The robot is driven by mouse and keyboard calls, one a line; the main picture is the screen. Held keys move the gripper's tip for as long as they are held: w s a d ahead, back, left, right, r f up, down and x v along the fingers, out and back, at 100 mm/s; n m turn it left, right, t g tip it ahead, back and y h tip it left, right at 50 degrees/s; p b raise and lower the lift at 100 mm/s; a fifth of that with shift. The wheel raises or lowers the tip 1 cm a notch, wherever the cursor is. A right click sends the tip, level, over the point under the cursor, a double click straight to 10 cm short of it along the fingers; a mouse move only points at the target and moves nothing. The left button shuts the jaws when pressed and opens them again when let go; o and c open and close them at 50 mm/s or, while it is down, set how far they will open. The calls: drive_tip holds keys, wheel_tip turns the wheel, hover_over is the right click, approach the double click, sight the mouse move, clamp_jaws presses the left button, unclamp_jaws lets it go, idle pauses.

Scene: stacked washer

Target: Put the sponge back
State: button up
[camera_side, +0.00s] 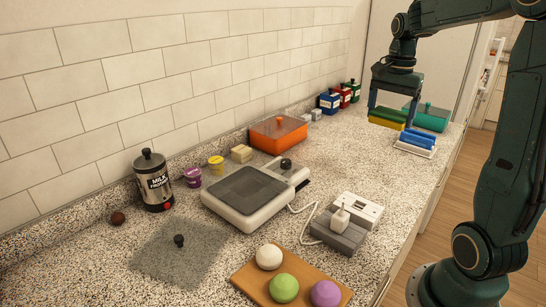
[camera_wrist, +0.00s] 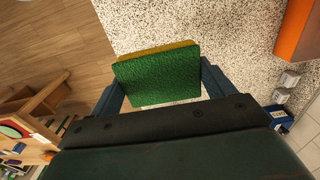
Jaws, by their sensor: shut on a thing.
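The sponge is a yellow block with a green scouring face. My gripper (camera_side: 392,117) is shut on the sponge (camera_side: 388,117) and holds it above the far right part of the counter. In the wrist view the sponge (camera_wrist: 160,78) sits between the two fingers of my gripper (camera_wrist: 162,80), its green face toward the camera. In the side view a white holder with blue rolls (camera_side: 417,141) stands just right of and below the sponge. I cannot tell how high the sponge is above the counter.
A teal box (camera_side: 432,117) stands behind the holder. Blue, red and green canisters (camera_side: 330,102) line the wall, near an orange box (camera_side: 278,134). A grill-like appliance (camera_side: 250,196), a milk frother (camera_side: 153,180) and a board (camera_side: 257,287) with coloured balls are nearer.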

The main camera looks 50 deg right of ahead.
hover_over(374, 187)
wheel_tip(374, 187, down, 16)
drive_tip(key=shift+r, duration=0.25)
drive_tip(key=shift+f, duration=2.1)
drive_tip(key=shift+f, duration=0.2)
drive_tip(key=o, duration=1)
drive_tip(key=shift+c, duration=0.2)
drive_tip(key=shift+r, duration=0.1)
wheel_tip(374, 187, up, 12)
drive_tip(key=shift+a+r, duration=0.15)
